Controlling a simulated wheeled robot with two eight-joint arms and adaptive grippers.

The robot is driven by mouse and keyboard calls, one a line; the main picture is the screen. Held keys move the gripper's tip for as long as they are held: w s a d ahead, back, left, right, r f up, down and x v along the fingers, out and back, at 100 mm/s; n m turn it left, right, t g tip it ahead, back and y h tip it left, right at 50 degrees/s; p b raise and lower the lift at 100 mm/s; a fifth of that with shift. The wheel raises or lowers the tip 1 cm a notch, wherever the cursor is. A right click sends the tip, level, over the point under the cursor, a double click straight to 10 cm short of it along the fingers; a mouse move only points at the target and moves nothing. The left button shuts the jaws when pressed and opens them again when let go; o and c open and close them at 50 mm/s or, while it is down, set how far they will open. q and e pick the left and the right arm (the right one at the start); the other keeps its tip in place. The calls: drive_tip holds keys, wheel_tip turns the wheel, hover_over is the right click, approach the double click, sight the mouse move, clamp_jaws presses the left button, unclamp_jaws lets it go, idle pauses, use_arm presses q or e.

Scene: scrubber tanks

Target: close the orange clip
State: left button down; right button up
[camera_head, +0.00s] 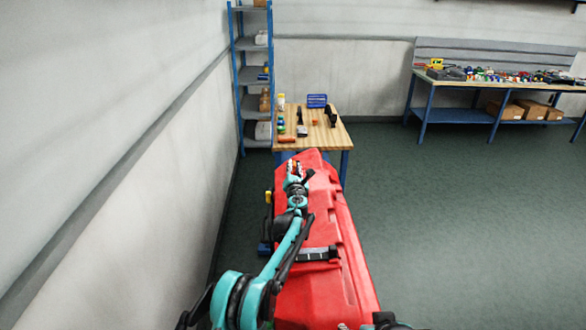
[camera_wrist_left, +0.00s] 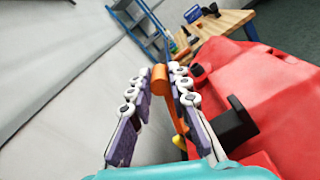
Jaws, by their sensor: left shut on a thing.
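The orange clip (camera_wrist_left: 159,80) shows in the left wrist view, upright between the fingers of my left gripper (camera_wrist_left: 157,73). My left gripper is shut on it, with the clip's rounded top at the fingertips. A strip of orange runs down behind the right finger, and the clip's lower part is partly hidden. The clip is beside the edge of the red tank (camera_wrist_left: 275,100). In the head view, my left gripper (camera_head: 294,168) is over the far end of the red tank (camera_head: 335,215), and the clip cannot be made out there. My right gripper is not in view.
A black latch (camera_wrist_left: 233,124) stands out from the tank near the right finger. A wooden table (camera_head: 340,139) with small items is beyond the tank. Floor (camera_head: 450,210) to the right is clear.

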use_arm(q)
drive_tip(key=shift+d, duration=0.1)
drive_tip(key=c, duration=1.4)
unclamp_jaws()
drive_tip(key=shift+s, duration=0.15)
drive_tip(key=s, duration=1.1)
drive_tip(key=shift+s, duration=0.4)
